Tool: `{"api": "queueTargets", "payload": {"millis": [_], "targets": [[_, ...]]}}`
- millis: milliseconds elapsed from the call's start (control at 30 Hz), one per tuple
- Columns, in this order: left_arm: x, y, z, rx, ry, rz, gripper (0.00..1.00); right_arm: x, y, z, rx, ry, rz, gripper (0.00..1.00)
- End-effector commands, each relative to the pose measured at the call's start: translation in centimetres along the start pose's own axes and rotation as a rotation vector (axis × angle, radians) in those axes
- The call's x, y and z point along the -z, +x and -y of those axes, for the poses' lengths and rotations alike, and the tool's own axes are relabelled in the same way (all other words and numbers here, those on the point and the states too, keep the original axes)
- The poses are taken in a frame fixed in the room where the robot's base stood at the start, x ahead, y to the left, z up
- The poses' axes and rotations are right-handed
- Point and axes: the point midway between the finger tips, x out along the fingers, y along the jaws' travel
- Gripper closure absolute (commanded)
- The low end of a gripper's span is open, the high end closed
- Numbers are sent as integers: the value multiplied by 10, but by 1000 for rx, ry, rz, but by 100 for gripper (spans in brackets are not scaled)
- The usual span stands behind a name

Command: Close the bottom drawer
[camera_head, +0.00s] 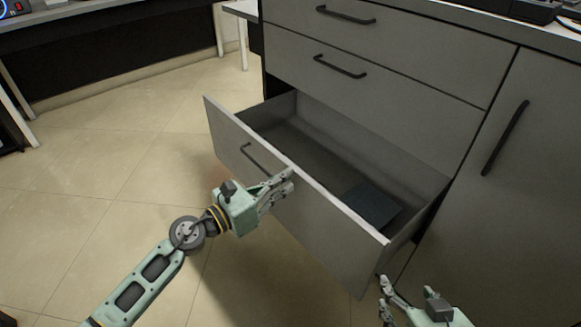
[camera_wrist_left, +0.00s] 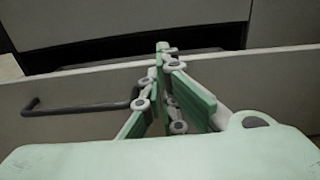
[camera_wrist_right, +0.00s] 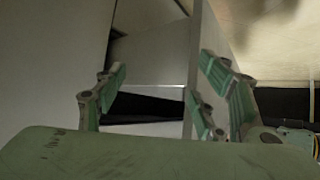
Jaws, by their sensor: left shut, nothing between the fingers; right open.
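The bottom drawer (camera_head: 225,138) is pulled well out of the grey cabinet, and a flat dark item (camera_head: 370,204) lies inside it near its right end. Its front panel and black bar handle (camera_wrist_left: 75,107) show in the left wrist view. My left gripper (camera_head: 287,181) is shut and empty at the outer face of the drawer front, right of the handle; whether it touches the panel I cannot tell. My right gripper (camera_head: 383,294) is open and empty, low beside the drawer's right front corner. In the right wrist view the drawer's end (camera_wrist_right: 196,65) shows beyond the open fingers.
Two upper drawers (camera_head: 340,65) are shut above. A cabinet door (camera_head: 530,150) with a vertical handle is shut at the right. The tiled floor (camera_head: 100,180) in front and to the left is clear. A desk (camera_head: 70,12) stands at the back left.

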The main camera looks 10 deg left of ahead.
Motion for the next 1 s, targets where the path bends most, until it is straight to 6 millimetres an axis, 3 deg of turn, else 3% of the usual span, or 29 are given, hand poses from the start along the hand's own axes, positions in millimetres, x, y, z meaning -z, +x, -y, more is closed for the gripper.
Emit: {"api": "queueTargets", "payload": {"millis": [200, 667, 867, 1000], "targets": [[0, 0, 5, -1, 0, 1, 100, -15, -4, -2, -4, 1, 69, 36], [-1, 3, 5, -2, 0, 1, 100, -17, -4, -2, -5, 1, 80, 36], [-3, 25, 5, -2, 0, 4, 100, -34, -10, -4, -8, 2, 157, 36], [-4, 54, 5, -1, 0, 5, 100, -50, -16, -6, -13, 4, 231, 36]]}}
